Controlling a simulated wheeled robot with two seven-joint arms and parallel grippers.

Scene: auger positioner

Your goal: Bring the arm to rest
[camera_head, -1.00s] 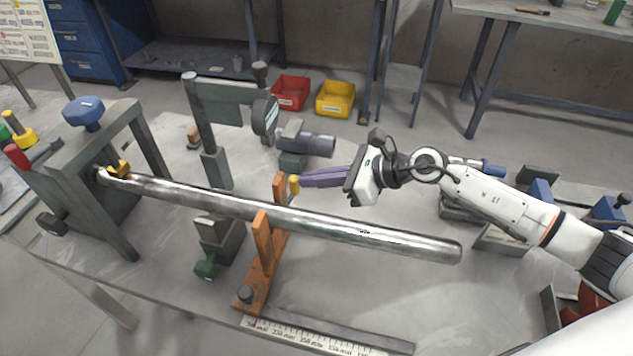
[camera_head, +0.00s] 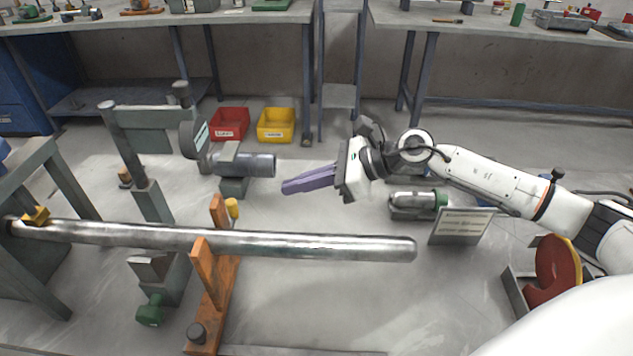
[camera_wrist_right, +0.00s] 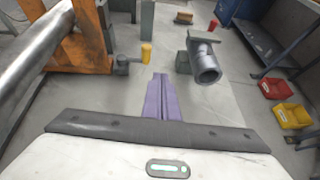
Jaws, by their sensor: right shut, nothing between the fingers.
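My right gripper (camera_head: 284,188) reaches in from the right in the head view, with its purple fingers pressed together and empty. My left gripper is not in view.
A yellow-topped peg (camera_head: 232,208) stands by the support. A grey cylinder on a block (camera_head: 250,165) is behind the fingers. A red bin (camera_head: 230,124) and a yellow bin (camera_head: 276,125) lie farther back. A sign plate (camera_head: 462,226) and a red disc (camera_head: 556,270) are at right.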

